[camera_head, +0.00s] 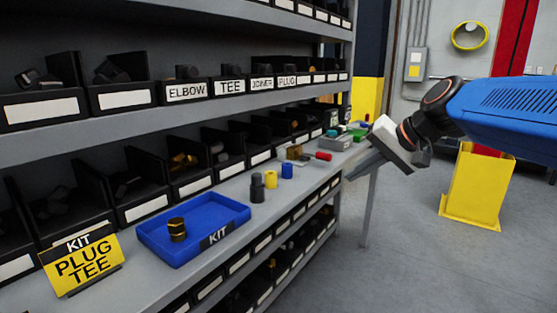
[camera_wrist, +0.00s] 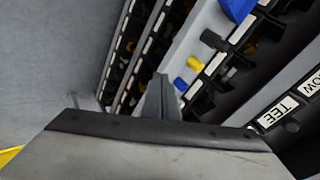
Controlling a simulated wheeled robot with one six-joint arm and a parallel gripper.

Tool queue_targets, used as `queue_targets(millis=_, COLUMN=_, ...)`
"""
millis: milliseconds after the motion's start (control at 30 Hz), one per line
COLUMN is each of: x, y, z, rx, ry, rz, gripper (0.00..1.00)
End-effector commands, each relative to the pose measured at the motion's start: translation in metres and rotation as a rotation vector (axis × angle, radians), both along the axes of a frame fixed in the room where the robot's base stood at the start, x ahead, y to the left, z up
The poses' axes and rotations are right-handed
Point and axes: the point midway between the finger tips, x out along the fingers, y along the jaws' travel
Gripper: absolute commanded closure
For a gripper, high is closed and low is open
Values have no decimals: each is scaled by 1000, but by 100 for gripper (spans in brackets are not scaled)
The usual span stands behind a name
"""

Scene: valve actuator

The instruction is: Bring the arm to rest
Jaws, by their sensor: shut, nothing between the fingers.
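My arm (camera_head: 510,112), with its blue link, reaches in from the right in the head view. My gripper (camera_head: 352,174) is at the shelf's right end, pointing down and left, out over the shelf's edge or just in front of it. Its fingers are closed together and empty. In the wrist view my gripper (camera_wrist: 159,82) shows as a narrow grey wedge of shut fingers, with the shelf tilted beyond it. The gripper looks apart from the loose parts, though its exact distance from the shelf is hard to tell.
A blue kit tray (camera_head: 152,240) holds one brass-and-black fitting (camera_head: 177,230). A yellow sign (camera_head: 82,262) reads "KIT PLUG TEE". Dark (camera_head: 257,188), yellow (camera_head: 270,180) and blue (camera_head: 287,171) parts stand on the shelf. A yellow post guard (camera_head: 470,195) stands right; floor between is clear.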

Motion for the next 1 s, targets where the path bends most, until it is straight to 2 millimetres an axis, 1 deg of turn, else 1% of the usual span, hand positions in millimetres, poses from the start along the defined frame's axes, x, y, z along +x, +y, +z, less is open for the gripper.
queue_targets(millis=33, x=-22, y=-4, z=-14, rx=-45, ry=4, rz=9, gripper=100)
queue_targets(millis=100, x=-49, y=-11, z=-36, rx=-114, ry=13, rz=21, gripper=100)
queue_targets(millis=167, x=-72, y=-18, z=-55, rx=-173, ry=20, rz=33, gripper=100)
queue_targets(millis=200, x=-87, y=-23, z=-67, rx=-212, ry=24, rz=41, gripper=100)
queue_targets(millis=267, x=-109, y=-31, z=-86, rx=-271, ry=29, rz=53, gripper=100)
queue_targets(millis=300, x=-124, y=-37, z=-98, rx=-310, ry=31, rz=62, gripper=100)
queue_targets(millis=500, x=-192, y=-68, z=-160, rx=-502, ry=45, rz=111, gripper=100)
queue_targets(millis=600, x=-217, y=-82, z=-185, rx=-580, ry=48, rz=132, gripper=100)
queue_targets(millis=700, x=-234, y=-92, z=-202, rx=-638, ry=49, rz=149, gripper=100)
queue_targets(millis=800, x=-244, y=-98, z=-212, rx=-671, ry=50, rz=160, gripper=100)
queue_targets(millis=1000, x=-248, y=-101, z=-217, rx=-686, ry=52, rz=165, gripper=100)
